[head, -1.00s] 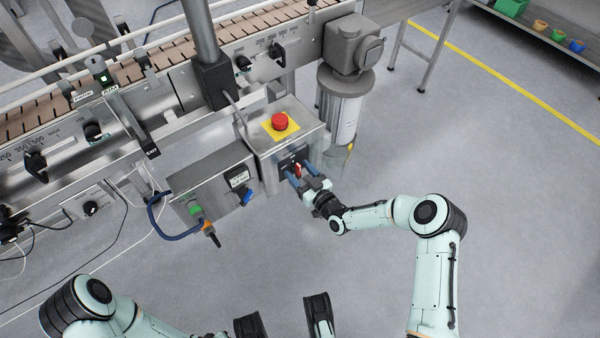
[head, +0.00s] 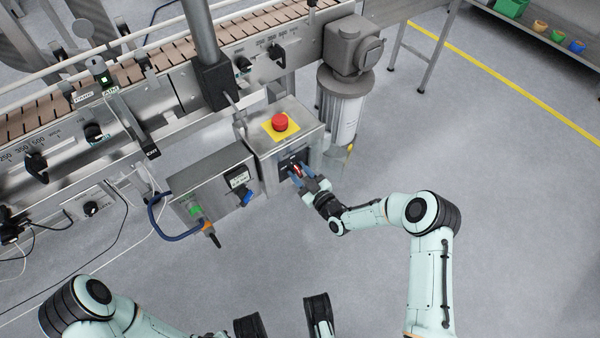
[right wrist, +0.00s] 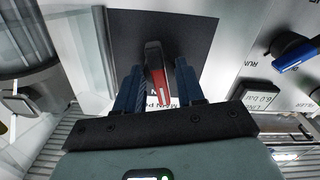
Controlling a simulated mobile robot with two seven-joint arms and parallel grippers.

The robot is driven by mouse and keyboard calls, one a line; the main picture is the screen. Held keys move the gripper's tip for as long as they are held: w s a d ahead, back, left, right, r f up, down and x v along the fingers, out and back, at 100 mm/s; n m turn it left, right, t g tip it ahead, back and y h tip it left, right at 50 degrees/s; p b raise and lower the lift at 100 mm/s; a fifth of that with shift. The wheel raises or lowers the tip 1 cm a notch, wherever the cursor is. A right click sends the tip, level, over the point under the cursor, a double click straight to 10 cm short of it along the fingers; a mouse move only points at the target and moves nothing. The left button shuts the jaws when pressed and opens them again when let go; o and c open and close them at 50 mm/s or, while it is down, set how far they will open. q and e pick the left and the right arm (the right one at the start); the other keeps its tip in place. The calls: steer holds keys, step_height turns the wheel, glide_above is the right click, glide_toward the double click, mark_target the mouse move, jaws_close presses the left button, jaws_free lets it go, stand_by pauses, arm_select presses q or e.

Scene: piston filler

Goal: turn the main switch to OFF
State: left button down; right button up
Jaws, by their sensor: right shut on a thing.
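The main switch (right wrist: 157,68) has a red handle on a black plate (right wrist: 190,32). In the right wrist view the handle stands between my blue fingertips, its top leaning slightly left. Part of a white label shows below it, partly hidden by the fingers. In the head view the switch (head: 298,169) is on the front of a steel box (head: 262,150), small and partly covered by my gripper. My right gripper (head: 309,180) is shut on the handle; it fills the right wrist view's lower middle (right wrist: 158,88).
A red emergency button (head: 280,122) on a yellow plate tops the same box. A motor with a cylinder (head: 343,100) stands right. Open floor lies in front.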

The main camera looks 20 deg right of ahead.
steer(key=n, duration=0.3)
steer(key=shift+n, duration=0.4)
steer(key=n, duration=0.4)
steer(key=shift+a+f+n, duration=0.1)
steer(key=shift+n, duration=0.2)
steer(key=n, duration=0.3)
arm_select(q)
steer(key=shift+w+r, duration=0.15)
steer(key=shift+w, duration=0.15)
arm_select(e)
steer(key=shift+n, duration=1.7)
steer(key=o, duration=1)
steer(key=shift+s, duration=0.15)
arm_select(q)
steer(key=w+d+r+t+p, duration=0.1)
steer(key=w+r+t+p, duration=0.1)
steer(key=w+r, duration=0.3)
steer(key=shift+w+r+t+p, duration=0.3)
steer(key=shift+w+r+p, duration=0.05)
steer(key=shift+w+p, duration=0.45)
arm_select(e)
steer(key=v, duration=1.3)
steer(key=shift+s, duration=0.15)
